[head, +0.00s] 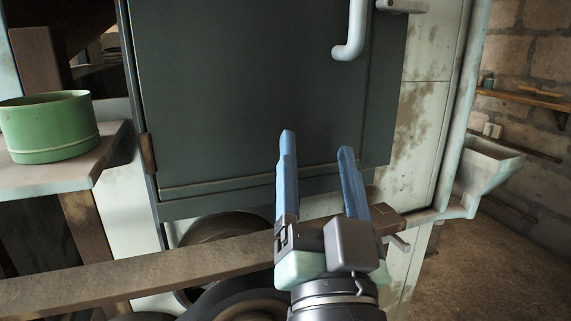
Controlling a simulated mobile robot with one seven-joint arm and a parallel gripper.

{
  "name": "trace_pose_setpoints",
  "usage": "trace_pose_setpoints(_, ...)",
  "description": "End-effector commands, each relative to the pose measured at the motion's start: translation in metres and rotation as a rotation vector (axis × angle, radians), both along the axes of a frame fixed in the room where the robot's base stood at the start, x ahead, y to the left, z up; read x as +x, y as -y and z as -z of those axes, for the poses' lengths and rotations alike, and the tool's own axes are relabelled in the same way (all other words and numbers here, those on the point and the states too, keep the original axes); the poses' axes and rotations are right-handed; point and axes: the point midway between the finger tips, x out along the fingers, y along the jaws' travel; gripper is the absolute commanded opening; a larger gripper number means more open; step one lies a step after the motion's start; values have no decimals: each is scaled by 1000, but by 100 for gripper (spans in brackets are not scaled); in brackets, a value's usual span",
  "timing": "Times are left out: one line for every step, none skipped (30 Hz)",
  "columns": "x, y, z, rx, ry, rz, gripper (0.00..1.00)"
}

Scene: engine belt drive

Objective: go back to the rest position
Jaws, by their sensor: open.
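My gripper (317,141) is in the lower middle of the head view, its two blue fingers pointing up and away from me. The fingers are apart with nothing between them. Behind them is a large dark green door panel (250,85) on a pale, stained cabinet (425,110). The panel looks shut. A pale curved handle (352,40) is at the panel's upper right, above my fingertips and apart from them.
A worn wooden bar (150,280) crosses low, behind my gripper. Dark round wheels (235,300) show below it, partly hidden. A green round tub (50,127) stands on a ledge at left. A pale trough (487,165) juts out at right. Floor (490,260) at lower right is clear.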

Motion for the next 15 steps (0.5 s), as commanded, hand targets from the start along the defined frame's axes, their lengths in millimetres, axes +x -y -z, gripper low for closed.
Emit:
trace_pose_setpoints(-12,-10,-34,-63,70,30,69)
trace_pose_setpoints(-19,-14,-49,-97,101,52,69)
trace_pose_setpoints(-29,-19,-69,-138,145,80,69)
trace_pose_setpoints(-36,-22,-83,-165,175,103,69)
trace_pose_setpoints(-45,-25,-96,-192,204,127,69)
trace_pose_setpoints(-56,-29,-113,-223,244,158,69)
trace_pose_setpoints(-65,-32,-125,-243,273,182,69)
trace_pose_setpoints(-74,-34,-136,-264,301,207,69)
trace_pose_setpoints(-87,-36,-151,-287,339,242,69)
trace_pose_setpoints(-85,-35,-163,-290,331,246,69)
trace_pose_setpoints(-83,-35,-171,-288,323,243,69)
trace_pose_setpoints(-82,-34,-179,-288,321,242,69)
trace_pose_setpoints(-82,-34,-186,-287,321,242,69)
trace_pose_setpoints(-82,-34,-193,-287,320,241,69)
trace_pose_setpoints(-82,-34,-202,-286,320,241,69)
